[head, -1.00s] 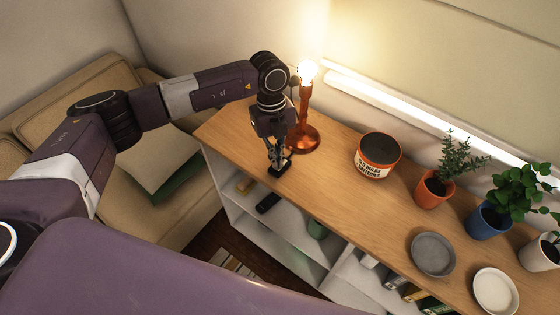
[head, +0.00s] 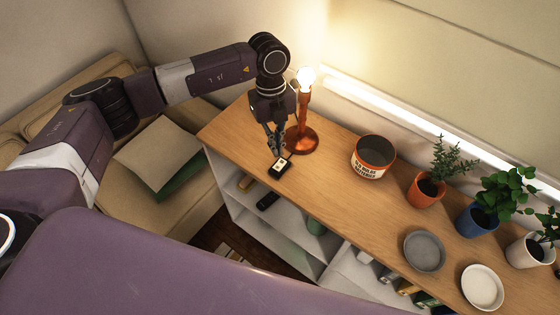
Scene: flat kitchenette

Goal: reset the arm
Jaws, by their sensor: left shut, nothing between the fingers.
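My left arm reaches in from the left, over the sofa, to the far left end of the wooden shelf top. My left gripper (head: 278,150) points down there, shut and empty. A small dark object with a pale face (head: 280,166) lies on the wood just below the fingertips. I cannot tell whether the fingertips touch it. A lit copper lamp (head: 302,138) stands right beside the gripper, partly behind it. My right gripper is not in view.
A labelled pot (head: 371,170), an orange plant pot (head: 424,192) and a blue plant pot (head: 474,222) stand along the shelf top (head: 335,195). A grey dish (head: 425,252) and a white dish (head: 482,287) lie nearer. A sofa (head: 205,205) with cushions is at left.

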